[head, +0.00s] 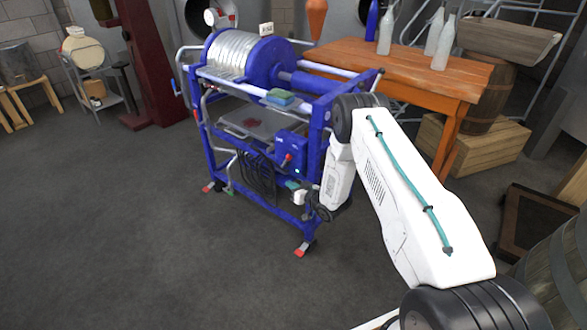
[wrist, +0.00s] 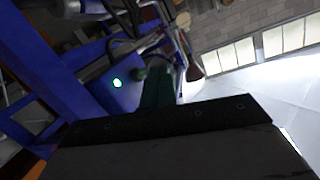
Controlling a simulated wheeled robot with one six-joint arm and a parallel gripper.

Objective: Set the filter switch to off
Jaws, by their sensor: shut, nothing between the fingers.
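The filter is a blue wheeled frame with a row of pale round plates (head: 236,55). A blue control box (head: 291,145) on its near side carries a small lever switch with a red tip (head: 287,157) and a small lit lamp (head: 298,171). In the wrist view the blue box (wrist: 112,92) and its pale green lamp (wrist: 118,83) show at upper left. My gripper (head: 292,185) is shut and empty, just below the box. Its dark green finger (wrist: 157,90) points toward the box in the wrist view. I cannot tell whether it touches the switch; the lever's setting is unclear.
An orange wooden table (head: 415,68) with pale bottles (head: 444,42) stands behind right. Dark cables (head: 258,177) hang below the box. A barrel (head: 556,265) is at right. Floor at front left is clear.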

